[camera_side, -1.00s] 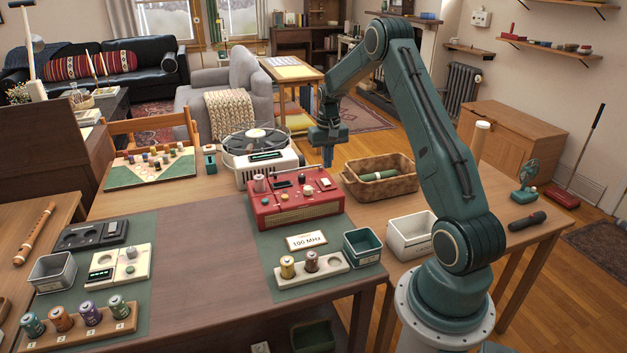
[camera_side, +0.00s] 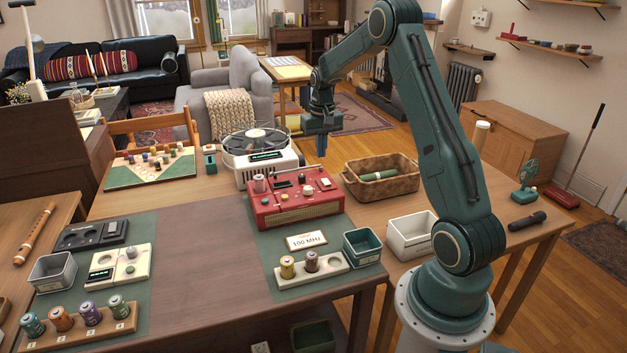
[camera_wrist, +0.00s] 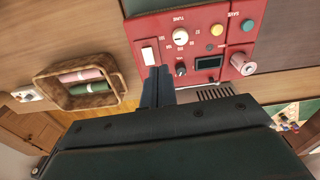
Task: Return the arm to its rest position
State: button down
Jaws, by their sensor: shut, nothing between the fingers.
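My gripper (camera_side: 321,145) hangs fingers-down above the back of the table, just behind the red radio (camera_side: 296,199) in the side view. Its fingers are together and hold nothing. In the wrist view the closed fingertips (camera_wrist: 158,72) show in front of the red radio (camera_wrist: 208,62), near its white switch. The gripper is apart from the radio and from the woven basket (camera_side: 381,180). My arm is bent high over the right end of the table.
The basket holds a green roll and a pink one (camera_wrist: 82,76). A white fan unit (camera_side: 262,160) stands left of the gripper. A white bin (camera_side: 410,236) and a green bin (camera_side: 362,247) stand nearer. A battery holder (camera_side: 311,270) lies in front of the radio. The air above is clear.

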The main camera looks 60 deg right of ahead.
jog(key=s+a+r+n+t, duration=0.1)
jog(key=s+a+r+n, duration=0.1)
jog(key=a+r, duration=0.7)
jog(key=s+a+r+n+t, duration=0.1)
jog(key=s+a+r+n, duration=0.15)
jog(key=a+r, duration=0.6)
jog(key=s+a+f+n+t, duration=0.1)
jog(key=s+a+n+t, duration=0.2)
jog(key=s+a, duration=1.3)
jog(key=shift+s+n, duration=0.45)
jog(key=shift+s, duration=0.25)
